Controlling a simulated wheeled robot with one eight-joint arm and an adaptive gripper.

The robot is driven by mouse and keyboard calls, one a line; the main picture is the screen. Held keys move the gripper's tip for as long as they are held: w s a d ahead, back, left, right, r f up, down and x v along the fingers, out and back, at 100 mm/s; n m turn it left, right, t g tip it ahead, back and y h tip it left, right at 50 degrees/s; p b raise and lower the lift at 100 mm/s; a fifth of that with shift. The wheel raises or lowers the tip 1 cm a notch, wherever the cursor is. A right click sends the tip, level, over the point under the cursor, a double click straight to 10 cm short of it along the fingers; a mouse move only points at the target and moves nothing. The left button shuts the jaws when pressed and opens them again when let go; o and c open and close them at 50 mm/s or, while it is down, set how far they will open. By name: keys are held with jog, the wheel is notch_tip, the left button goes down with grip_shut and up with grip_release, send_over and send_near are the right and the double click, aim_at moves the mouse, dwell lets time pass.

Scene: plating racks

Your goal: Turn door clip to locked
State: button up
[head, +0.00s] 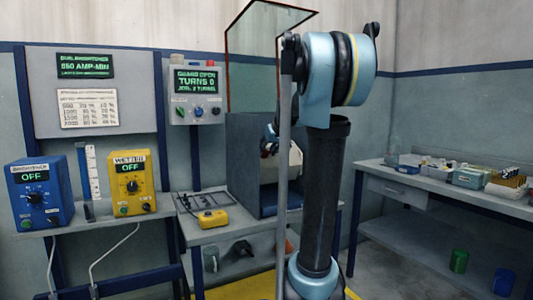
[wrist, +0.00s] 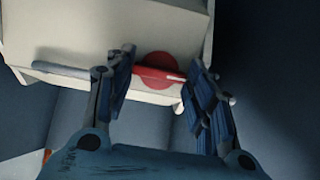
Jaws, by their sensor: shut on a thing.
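In the wrist view the door clip (wrist: 158,63) is a red round piece with a narrow red bar across it, on the white barrel (wrist: 85,30). My gripper (wrist: 162,80) has one finger on each side of the clip and is shut on it. A pale rod-like edge runs left of the clip. In the head view the whitish barrel (head: 293,167) sits in a dark blue-grey housing (head: 246,150), partly hidden by my arm. My gripper (head: 269,144) is at its left side; the clip itself cannot be made out there.
A clear guard panel with a red edge (head: 262,70) stands raised above the housing. A sign (head: 196,80) reads guard open, turns 0. A yellow pendant (head: 212,219) lies on the bench in front. Blue (head: 38,190) and yellow (head: 133,180) control boxes stand left, both reading OFF.

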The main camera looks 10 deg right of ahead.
jog(key=shift+d+m, duration=0.1)
jog(key=shift+m, duration=0.2)
jog(key=m+y, duration=0.1)
jog(key=m, duration=0.2)
jog(key=shift+w+d, duration=0.1)
jog(key=shift+d, duration=0.05)
jog(key=m+y, duration=0.1)
jog(key=m, duration=0.3)
jog(key=shift+d+f, duration=0.1)
jog(key=m+y, duration=0.1)
jog(key=m, duration=0.3)
jog(key=shift+t, duration=0.3)
jog(key=m+y, duration=0.1)
jog(key=m, duration=0.3)
jog(key=shift+f+t, duration=0.15)
jog(key=shift+t, duration=0.25)
jog(key=shift+m, duration=0.4)
jog(key=o, duration=1.1)
jog(key=shift+d, duration=0.1)
jog(key=shift+c, duration=0.2)
